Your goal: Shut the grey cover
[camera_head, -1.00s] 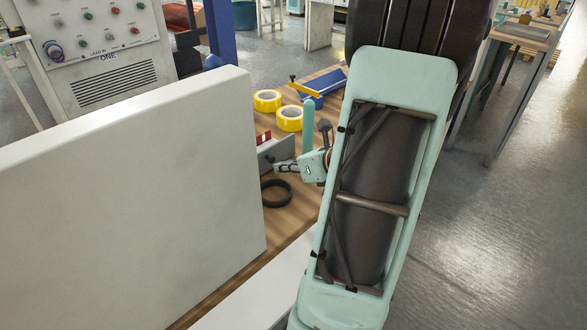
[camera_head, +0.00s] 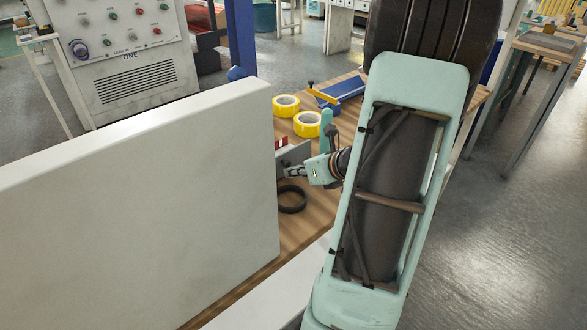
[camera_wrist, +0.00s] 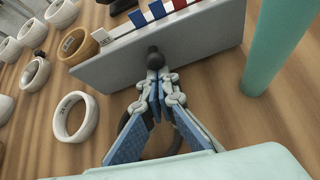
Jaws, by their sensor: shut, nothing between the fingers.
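A flat grey panel with a black round knob, which may be the grey cover (camera_wrist: 105,72), stands tilted across the upper middle of the wrist view. Part of it shows beside my gripper in the head view (camera_head: 297,155). The black knob (camera_wrist: 155,59) is right at my fingertips; I cannot tell if they touch. My gripper (camera_wrist: 156,84) is shut and empty in front of the panel; it also shows in the head view (camera_head: 288,172). The panel's left end is hidden in the head view by a large pale slab (camera_head: 140,205).
A black ring (camera_head: 292,198) lies on the wooden table (camera_head: 303,222) just below my gripper. Yellow tape rolls (camera_head: 307,124) lie behind. A teal post (camera_wrist: 275,45) stands right of the panel. Several white rings (camera_wrist: 76,116) lie to its left.

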